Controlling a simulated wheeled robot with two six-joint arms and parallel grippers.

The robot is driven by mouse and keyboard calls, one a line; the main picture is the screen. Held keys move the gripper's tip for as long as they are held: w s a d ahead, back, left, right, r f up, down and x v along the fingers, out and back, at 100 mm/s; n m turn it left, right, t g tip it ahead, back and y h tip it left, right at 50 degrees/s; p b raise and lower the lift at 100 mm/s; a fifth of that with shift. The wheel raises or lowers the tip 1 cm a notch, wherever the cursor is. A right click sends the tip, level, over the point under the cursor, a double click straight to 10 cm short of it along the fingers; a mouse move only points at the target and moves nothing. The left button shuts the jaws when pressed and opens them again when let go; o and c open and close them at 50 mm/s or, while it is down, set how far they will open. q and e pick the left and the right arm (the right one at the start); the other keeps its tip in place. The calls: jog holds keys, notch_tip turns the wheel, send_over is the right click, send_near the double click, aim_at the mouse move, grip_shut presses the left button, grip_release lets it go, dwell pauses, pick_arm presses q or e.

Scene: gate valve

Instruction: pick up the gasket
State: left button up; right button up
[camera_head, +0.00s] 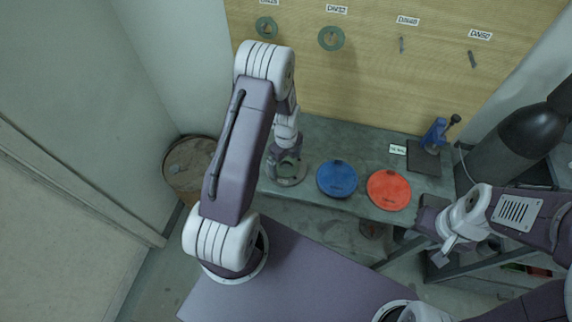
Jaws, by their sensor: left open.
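Two green ring gaskets hang on the wooden board: the left gasket (266,28) and the DN32 gasket (331,38). The pegs under the DN40 and DN50 labels carry no ring. My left gripper (287,165) is open and points down at the left part of the bench. A round grey-green thing (290,181) lies under it, partly hidden by the gripper; I cannot tell whether it is a gasket or whether the fingers touch it. My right gripper (433,228) is at the bench's front right corner; its jaw opening is unclear.
The grey bench (315,148) holds a blue disc (338,178), a red disc (389,190), and a blue clamp-like tool (436,135) on a dark pad. A dark cylinder (515,145) stands at right. A round brown drum (190,165) stands left.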

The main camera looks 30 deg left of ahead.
pick_arm(q)
jog(key=shift+w+f, duration=0.25)
jog(key=shift+f, duration=0.15)
pick_arm(e)
jog(key=shift+w, duration=0.25)
pick_arm(q)
jog(key=shift+s+r, duration=0.1)
jog(key=shift+s, duration=0.05)
pick_arm(e)
jog(key=shift+s, duration=0.15)
pick_arm(q)
jog(key=c, duration=1.4)
jog(key=shift+c, duration=0.2)
